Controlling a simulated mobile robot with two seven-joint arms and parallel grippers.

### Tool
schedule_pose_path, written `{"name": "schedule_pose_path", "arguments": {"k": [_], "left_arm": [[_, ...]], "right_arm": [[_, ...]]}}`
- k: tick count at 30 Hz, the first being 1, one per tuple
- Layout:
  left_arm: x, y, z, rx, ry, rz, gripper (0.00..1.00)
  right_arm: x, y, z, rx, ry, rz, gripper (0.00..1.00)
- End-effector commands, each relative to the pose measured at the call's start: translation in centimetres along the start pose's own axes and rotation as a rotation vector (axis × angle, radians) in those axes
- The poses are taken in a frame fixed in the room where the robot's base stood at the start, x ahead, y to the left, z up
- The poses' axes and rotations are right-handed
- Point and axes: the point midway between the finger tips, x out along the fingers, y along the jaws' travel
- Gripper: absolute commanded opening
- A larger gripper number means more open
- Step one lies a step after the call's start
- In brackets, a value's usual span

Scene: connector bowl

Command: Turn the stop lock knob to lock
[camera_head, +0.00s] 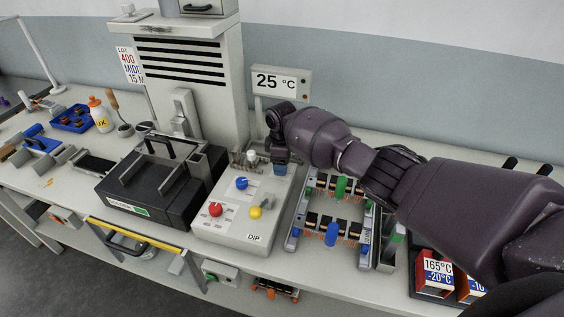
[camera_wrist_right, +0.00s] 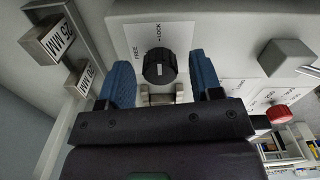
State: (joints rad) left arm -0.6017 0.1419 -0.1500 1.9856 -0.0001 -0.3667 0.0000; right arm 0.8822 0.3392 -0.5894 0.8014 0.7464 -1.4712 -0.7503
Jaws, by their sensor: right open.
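The black stop lock knob (camera_wrist_right: 159,66) shows in the right wrist view, with a short white mark on its face. It sits on a white label plate (camera_wrist_right: 178,36) lettered FREE and LOCK; I cannot tell which word the knob points to. My right gripper (camera_wrist_right: 161,72) is open, with its blue fingers on either side of the knob. I cannot tell whether they touch it. In the head view my right gripper (camera_head: 280,168) is over the back right of the grey DIP box (camera_head: 225,235), and the knob is not discernible there. My left gripper is not in view.
The DIP box carries a blue knob (camera_head: 241,183), a red knob (camera_head: 215,209) and a yellow knob (camera_head: 255,212). A black case (camera_head: 150,190) stands to its left. A rack with green and blue handles (camera_head: 331,232) stands close on its right.

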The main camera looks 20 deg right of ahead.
Motion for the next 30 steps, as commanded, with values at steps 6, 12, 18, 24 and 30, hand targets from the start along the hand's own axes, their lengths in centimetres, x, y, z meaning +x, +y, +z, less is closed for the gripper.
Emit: {"name": "schedule_pose_path", "arguments": {"k": [6,12,18,24,30], "left_arm": [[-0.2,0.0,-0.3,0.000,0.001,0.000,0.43],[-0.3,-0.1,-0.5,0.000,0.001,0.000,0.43],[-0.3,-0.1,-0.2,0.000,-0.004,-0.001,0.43],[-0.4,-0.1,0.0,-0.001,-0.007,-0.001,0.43],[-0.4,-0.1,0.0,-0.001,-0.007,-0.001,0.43]], "right_arm": [[-2.4,0.1,0.0,-0.001,0.002,0.002,0.59],[-6.1,0.1,0.0,-0.001,0.002,0.004,0.59],[-9.1,0.1,0.1,0.001,0.001,0.001,0.59],[-10.6,0.1,0.0,0.000,0.000,0.000,0.59],[-10.8,0.0,0.0,0.001,0.000,0.001,0.59]]}}
